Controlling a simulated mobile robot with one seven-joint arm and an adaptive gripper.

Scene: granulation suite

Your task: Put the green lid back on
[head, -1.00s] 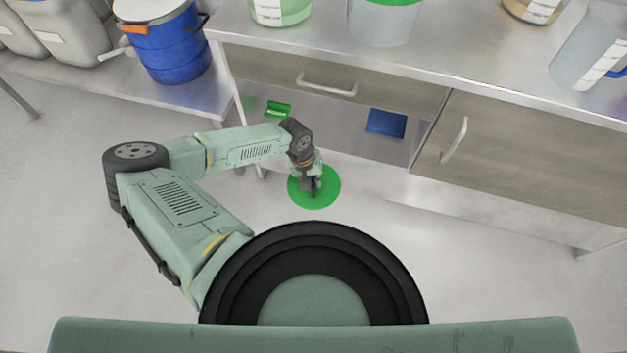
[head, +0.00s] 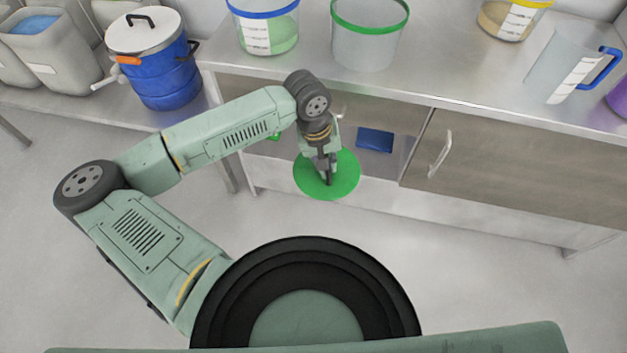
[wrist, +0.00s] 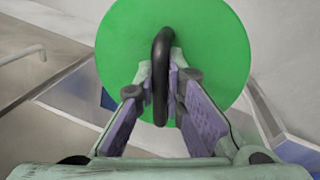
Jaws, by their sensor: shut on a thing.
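The green lid (head: 345,184) is a flat round disc, held up in the air in front of the counter's cabinets. It fills much of the wrist view (wrist: 215,45), where its dark loop handle (wrist: 161,75) shows. My gripper (head: 327,178) is shut on that handle from above; in the wrist view its fingers (wrist: 161,95) close on both sides of it. A clear tub with a green rim (head: 369,40) stands open on the counter, behind and above the lid in the head view. It looks empty.
On the counter (head: 440,75) stand a blue-rimmed tub with green contents (head: 268,28), a yellow-rimmed tub (head: 512,18) and a clear jug with a blue handle (head: 570,65). A blue drum (head: 160,65) stands on the lower bench at left. The counter's front edge lies beyond the lid.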

